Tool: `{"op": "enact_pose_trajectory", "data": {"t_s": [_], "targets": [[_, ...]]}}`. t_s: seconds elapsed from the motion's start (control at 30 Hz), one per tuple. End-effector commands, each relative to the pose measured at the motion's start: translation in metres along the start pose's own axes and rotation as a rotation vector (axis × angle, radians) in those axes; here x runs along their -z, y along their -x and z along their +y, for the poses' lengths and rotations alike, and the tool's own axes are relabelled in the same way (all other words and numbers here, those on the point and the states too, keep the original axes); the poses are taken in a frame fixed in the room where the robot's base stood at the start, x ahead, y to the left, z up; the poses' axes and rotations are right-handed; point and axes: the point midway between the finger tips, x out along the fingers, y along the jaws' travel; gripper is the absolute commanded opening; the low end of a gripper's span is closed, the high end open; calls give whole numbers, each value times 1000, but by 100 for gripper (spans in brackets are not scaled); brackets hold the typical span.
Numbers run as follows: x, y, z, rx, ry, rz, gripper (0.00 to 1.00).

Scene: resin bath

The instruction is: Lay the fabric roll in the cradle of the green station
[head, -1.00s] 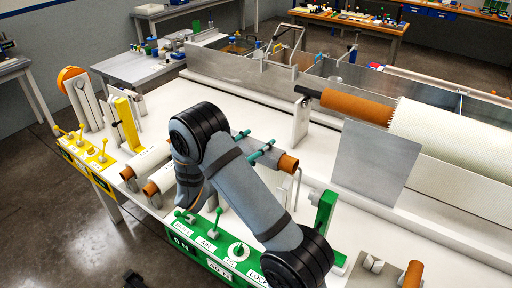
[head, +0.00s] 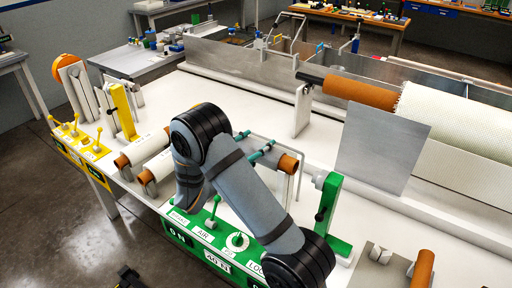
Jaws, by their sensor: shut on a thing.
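The fabric roll (head: 288,164) shows as a brown core end just right of my arm; the rest is largely hidden behind my arm. My gripper (head: 258,149), with teal fingers, is closed on the roll and holds it above the white table. The green station has a green panel (head: 210,246) with a lever, a dial and labels along the front edge. Its green upright bracket (head: 329,204) stands right of the held roll and apart from it in the picture.
Two pale rolls with brown cores (head: 150,162) lie left of my arm. The yellow station (head: 123,110) stands further left. A grey upright plate (head: 382,150) and a large roll on a brown core (head: 360,91) stand behind right.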

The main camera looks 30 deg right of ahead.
Motion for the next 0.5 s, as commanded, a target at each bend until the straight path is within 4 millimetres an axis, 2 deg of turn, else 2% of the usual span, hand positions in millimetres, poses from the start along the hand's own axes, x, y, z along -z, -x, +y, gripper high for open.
{"op": "enact_pose_trajectory", "data": {"t_s": [0.2, 0.23, 0.5], "targets": [[0, 0, 1, -2, -3, -1, 16], [0, 0, 1, -2, -3, -1, 71], [0, 0, 1, -1, -1, 0, 86]]}}
